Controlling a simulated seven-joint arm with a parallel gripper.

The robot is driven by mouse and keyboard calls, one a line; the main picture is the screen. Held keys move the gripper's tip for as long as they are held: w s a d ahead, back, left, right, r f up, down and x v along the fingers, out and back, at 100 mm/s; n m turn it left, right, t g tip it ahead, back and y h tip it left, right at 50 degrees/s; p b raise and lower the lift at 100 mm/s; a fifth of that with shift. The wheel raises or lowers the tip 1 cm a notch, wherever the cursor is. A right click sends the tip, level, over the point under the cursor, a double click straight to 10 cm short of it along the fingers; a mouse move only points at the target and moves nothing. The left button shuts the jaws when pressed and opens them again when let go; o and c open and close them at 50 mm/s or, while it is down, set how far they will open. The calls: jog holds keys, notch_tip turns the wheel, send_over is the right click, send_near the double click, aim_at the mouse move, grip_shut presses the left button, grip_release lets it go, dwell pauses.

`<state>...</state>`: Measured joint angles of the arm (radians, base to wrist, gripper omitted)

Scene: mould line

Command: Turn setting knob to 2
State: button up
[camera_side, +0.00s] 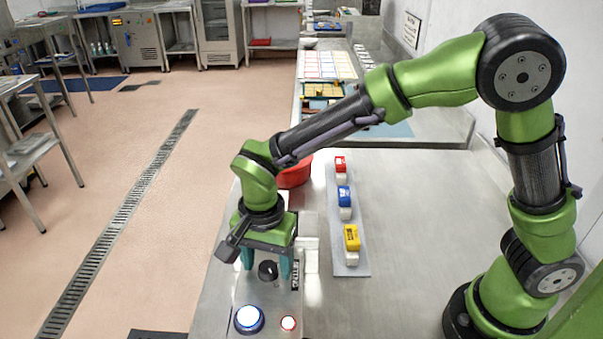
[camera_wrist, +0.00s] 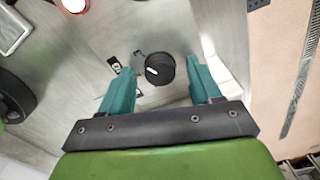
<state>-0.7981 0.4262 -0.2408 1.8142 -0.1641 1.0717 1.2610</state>
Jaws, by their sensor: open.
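The black setting knob (camera_side: 267,270) sits on the metal control panel (camera_side: 268,297) at the table's front left edge. In the wrist view the knob (camera_wrist: 160,69) is round, with a short white mark on its left part. Small dark labels (camera_wrist: 114,64) lie left of it; their figures are too small to read. My gripper (camera_side: 266,274) points down over the knob, its teal fingers open on either side. In the wrist view my gripper (camera_wrist: 155,66) has a finger left and right of the knob, with gaps showing; I see no contact.
On the panel nearer the camera are a blue-ringed lit button (camera_side: 248,319) and a smaller red-ringed one (camera_side: 288,323). To the right, a grey strip (camera_side: 351,268) bears red, blue and yellow-topped blocks. A red bowl (camera_side: 296,175) stands behind my gripper. The table further right is clear.

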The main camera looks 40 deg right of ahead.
jog(key=shift+f, duration=0.1)
jog(key=c, duration=1)
jog(key=shift+c, duration=0.2)
jog(key=shift+n, duration=0.3)
jog(key=n, duration=0.5)
jog(key=shift+n, duration=0.3)
jog(key=n, duration=0.5)
jog(key=shift+n, duration=0.4)
jog(key=o, duration=1)
